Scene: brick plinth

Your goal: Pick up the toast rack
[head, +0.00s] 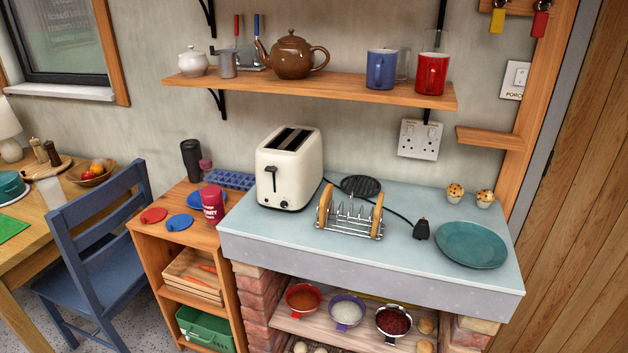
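The toast rack (350,219) stands on the pale blue-grey top of the brick plinth (300,233), near its front edge. Neither of my grippers shows in the head view.
A teal plate (471,245) lies at the right of the top, with two muffins (470,194) behind it. A wooden shelf (330,92) with a teapot and mugs hangs above. Bowls stand below the top.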

